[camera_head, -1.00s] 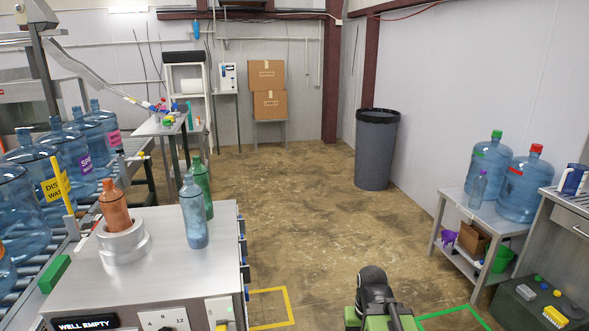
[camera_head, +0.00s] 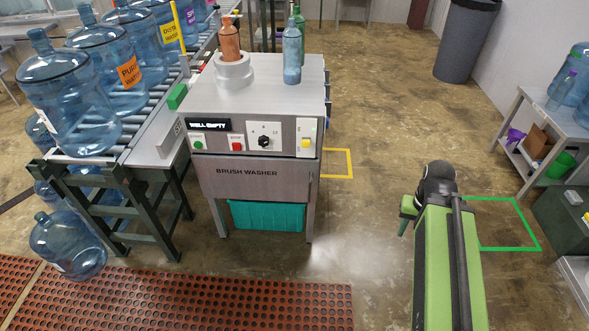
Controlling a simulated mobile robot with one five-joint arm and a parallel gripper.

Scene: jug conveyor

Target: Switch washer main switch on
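The brush washer (camera_head: 250,175) is a steel box on legs, left of the middle. Its front panel carries a small dark display (camera_head: 208,125) reading "WELL EMPTY", a green button (camera_head: 198,144), a red button (camera_head: 237,146), a black rotary knob (camera_head: 264,142) on a white plate and a yellow switch (camera_head: 306,144) at the right end. I cannot read the labels or tell which control is the main switch. My gripper (camera_head: 407,213) is at the end of my green arm, right of the washer and apart from it. Its fingers are mostly hidden behind the arm.
A jug conveyor (camera_head: 150,125) with several blue jugs stands left. Another jug (camera_head: 67,245) is on the floor. Bottles stand on the washer top. A teal bin (camera_head: 267,215) sits underneath. A red perforated mat (camera_head: 220,300) lies in front. Floor right of the washer is open.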

